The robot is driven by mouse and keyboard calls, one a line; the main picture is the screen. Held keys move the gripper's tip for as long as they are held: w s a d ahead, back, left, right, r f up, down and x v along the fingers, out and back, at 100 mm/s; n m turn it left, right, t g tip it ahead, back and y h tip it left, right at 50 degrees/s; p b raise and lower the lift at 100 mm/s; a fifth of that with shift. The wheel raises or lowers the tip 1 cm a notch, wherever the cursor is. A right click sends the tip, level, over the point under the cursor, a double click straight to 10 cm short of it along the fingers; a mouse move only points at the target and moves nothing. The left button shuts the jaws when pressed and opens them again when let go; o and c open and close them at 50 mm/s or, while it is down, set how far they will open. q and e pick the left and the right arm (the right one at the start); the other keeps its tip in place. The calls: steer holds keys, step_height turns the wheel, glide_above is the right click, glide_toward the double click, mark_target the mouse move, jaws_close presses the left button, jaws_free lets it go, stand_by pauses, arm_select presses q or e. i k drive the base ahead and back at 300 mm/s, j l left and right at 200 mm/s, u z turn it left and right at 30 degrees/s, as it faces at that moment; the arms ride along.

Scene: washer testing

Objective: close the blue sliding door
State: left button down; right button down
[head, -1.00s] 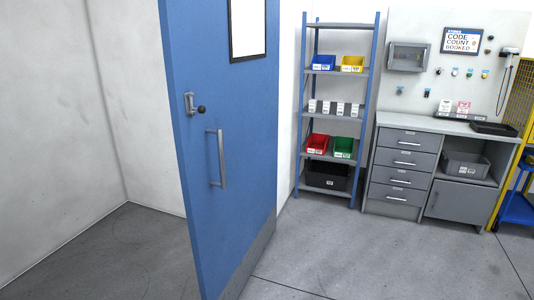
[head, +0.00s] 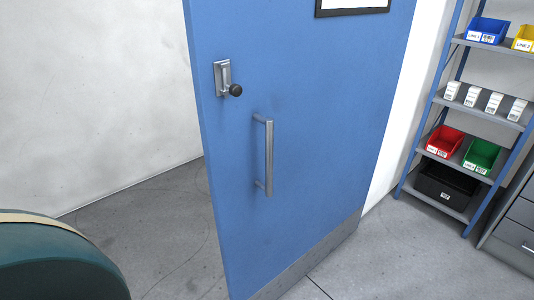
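The blue sliding door (head: 325,120) fills the middle of the head view, with open floor and a white wall visible to the left of its near edge. A vertical silver bar handle (head: 268,156) is on its face. A metal latch plate with a dark round knob (head: 235,90) sits above and to the left of the handle. A grey kick plate (head: 310,262) runs along its bottom. Neither of my grippers shows in the view, and nothing touches the handle.
A shelf rack (head: 437,100) with blue, yellow, red, green and black bins stands at the right. Grey drawers (head: 516,225) are cut off at the right edge. A dark green rounded shape fills the lower left corner. Floor left of the door is clear.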

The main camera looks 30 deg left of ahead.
mark_target(291, 160)
steer(key=i+l+u, duration=0.25)
steer(key=u, duration=0.15)
steer(key=i+l+u, duration=0.65)
steer(key=l+u, duration=0.2)
steer(key=i+l+u, duration=0.15)
steer(key=l+u, duration=0.3)
steer(key=l, duration=0.1)
